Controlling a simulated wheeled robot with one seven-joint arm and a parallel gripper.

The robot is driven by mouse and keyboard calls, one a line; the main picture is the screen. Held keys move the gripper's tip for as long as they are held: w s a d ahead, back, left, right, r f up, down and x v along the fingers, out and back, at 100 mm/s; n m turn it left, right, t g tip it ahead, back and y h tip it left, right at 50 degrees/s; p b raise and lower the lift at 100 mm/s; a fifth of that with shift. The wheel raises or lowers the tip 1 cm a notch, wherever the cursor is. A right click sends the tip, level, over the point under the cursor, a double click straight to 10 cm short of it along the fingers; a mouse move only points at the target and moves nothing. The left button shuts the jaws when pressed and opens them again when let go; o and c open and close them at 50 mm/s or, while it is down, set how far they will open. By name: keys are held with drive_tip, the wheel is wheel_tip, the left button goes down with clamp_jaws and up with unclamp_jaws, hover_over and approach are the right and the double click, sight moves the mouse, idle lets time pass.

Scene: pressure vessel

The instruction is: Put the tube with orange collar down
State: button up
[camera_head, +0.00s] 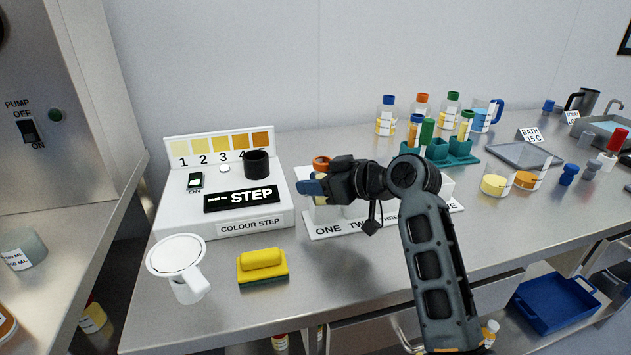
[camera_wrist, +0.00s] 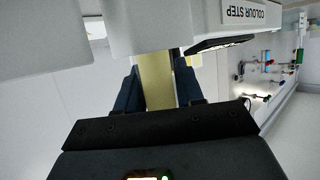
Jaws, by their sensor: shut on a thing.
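The tube with orange collar shows its orange collar (camera_head: 321,162) just above my gripper (camera_head: 312,187). My gripper is shut on the tube, and its blue fingers cover part of it. In the wrist view the pale yellow tube body (camera_wrist: 157,82) sits between the two dark blue fingers. The tube looks roughly upright at the left end of the white labelled block (camera_head: 320,232), near the word ONE. My arm hides much of that block. I cannot tell whether the tube's lower end is in the block or above it.
The white colour step device (camera_head: 190,222), with a black round cup (camera_head: 257,163), stands just left of my gripper. A green rack (camera_head: 455,152) with tubes and several bottles stand behind right.

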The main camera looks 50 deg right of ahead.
drive_tip(key=shift+f, duration=0.2)
drive_tip(key=o, duration=1)
drive_tip(key=shift+r, duration=0.1)
drive_tip(key=shift+r, duration=0.2)
drive_tip(key=a+v, duration=0.1)
drive_tip(key=v, duration=1.1)
drive_tip(key=shift+d, duration=0.45)
drive_tip(key=shift+f, duration=0.1)
